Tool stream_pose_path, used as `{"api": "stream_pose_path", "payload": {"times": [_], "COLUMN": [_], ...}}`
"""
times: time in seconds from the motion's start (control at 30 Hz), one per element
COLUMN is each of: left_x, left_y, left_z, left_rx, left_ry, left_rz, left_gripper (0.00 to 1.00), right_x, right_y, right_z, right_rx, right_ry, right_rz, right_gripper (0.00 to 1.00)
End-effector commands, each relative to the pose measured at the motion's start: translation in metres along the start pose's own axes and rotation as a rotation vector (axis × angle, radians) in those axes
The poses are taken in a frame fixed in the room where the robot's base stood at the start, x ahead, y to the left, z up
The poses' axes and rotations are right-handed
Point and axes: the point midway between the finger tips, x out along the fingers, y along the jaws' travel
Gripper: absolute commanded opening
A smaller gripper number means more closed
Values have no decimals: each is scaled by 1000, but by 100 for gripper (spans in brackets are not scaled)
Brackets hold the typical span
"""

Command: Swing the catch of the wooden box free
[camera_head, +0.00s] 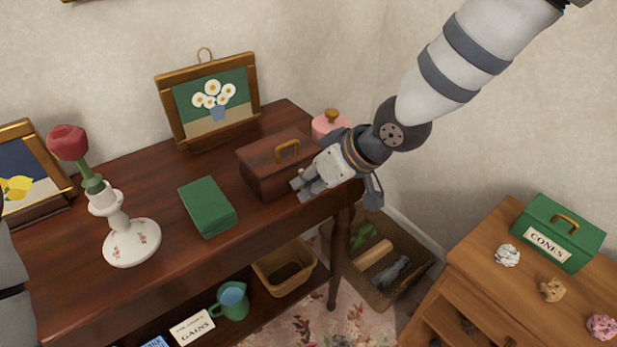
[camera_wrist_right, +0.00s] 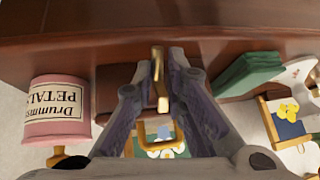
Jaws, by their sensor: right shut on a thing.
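The wooden box (camera_head: 262,176) is dark brown with a brass handle (camera_head: 288,151) on its lid and stands on the dark table, lid down. My right gripper (camera_head: 302,187) is at the box's front right side. In the right wrist view my right gripper (camera_wrist_right: 163,75) has its fingers on either side of the brass catch (camera_wrist_right: 158,70) and is shut on it. The box (camera_wrist_right: 112,92) shows behind the fingers, partly hidden. The catch is mostly hidden by the gripper in the head view. A grey part of my left arm shows at the left edge; its gripper is out of view.
A pink tin (camera_head: 331,123) stands close behind the box to the right. A flower picture (camera_head: 210,101) stands behind, and a white candlestick (camera_head: 131,242) with a rose stands at the left of the table (camera_head: 160,180).

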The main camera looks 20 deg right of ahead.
Motion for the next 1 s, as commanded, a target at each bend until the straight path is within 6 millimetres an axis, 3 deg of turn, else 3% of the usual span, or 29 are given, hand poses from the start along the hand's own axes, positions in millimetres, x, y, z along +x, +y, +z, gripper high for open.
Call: {"api": "stream_pose_path", "payload": {"times": [0.73, 0.77, 0.83, 1.0], "left_x": [1, 1, 1, 1], "left_y": [0, 0, 0, 0], "left_z": [1, 1, 1, 1], "left_rx": [0, 0, 0, 0], "left_ry": [-4, -4, -4, -3], "left_rz": [0, 0, 0, 0], "left_gripper": [40, 40, 40, 40], "right_x": [5, 5, 5, 5], "right_y": [5, 5, 5, 3], "right_z": [6, 6, 6, 6], "right_rx": [-7, -7, -7, -10], "right_ry": [88, 87, 87, 88], "right_rz": [7, 7, 7, 4], "right_gripper": [0, 14, 30, 30]}}
